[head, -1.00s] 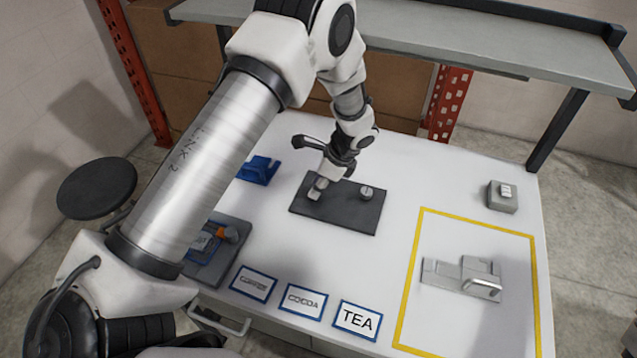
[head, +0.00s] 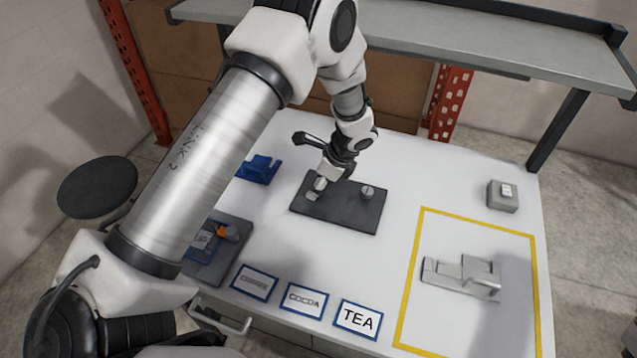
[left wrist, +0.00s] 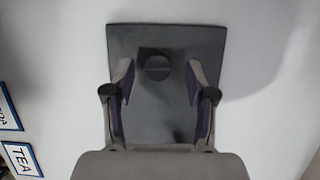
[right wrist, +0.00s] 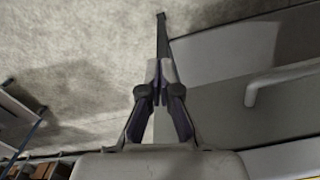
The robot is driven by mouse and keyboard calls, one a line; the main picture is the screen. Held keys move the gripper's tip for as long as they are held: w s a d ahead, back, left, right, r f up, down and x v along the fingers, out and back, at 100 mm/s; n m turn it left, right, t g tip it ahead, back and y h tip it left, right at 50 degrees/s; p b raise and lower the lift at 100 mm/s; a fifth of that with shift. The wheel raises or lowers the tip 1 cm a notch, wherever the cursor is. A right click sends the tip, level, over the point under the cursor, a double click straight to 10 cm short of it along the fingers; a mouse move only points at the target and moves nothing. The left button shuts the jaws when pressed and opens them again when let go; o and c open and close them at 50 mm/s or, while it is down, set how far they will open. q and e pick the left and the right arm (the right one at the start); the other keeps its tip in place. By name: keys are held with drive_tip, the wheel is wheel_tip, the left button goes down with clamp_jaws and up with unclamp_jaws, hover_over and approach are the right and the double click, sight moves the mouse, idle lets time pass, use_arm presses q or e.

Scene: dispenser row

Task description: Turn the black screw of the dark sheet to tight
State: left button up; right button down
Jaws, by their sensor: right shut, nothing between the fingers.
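The dark sheet (head: 345,217) lies flat on the white table. The left wrist view also shows it (left wrist: 135,38), with a round black screw (left wrist: 158,68) bearing a straight slot line. My left gripper (head: 316,190) is over the left part of the sheet. In the left wrist view its fingers (left wrist: 160,82) are open with nothing between the pads, and the screw shows just beyond their tips. In the head view the gripper covers that spot. A grey round knob (head: 367,192) stands on the sheet's right part. My right gripper (right wrist: 159,80) is shut and empty.
A blue holder (head: 259,170) stands behind left. COCOA (head: 304,299) and TEA (head: 357,318) cards lie in front. A metal fixture (head: 462,276) sits inside a yellow outline at right, with a grey box (head: 502,195) behind. A handle (right wrist: 285,80) is right of my right gripper.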

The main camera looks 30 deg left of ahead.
use_arm(q)
drive_tip(key=v, duration=1.2)
drive_tip(key=shift+f, duration=0.1)
idle(1.0)
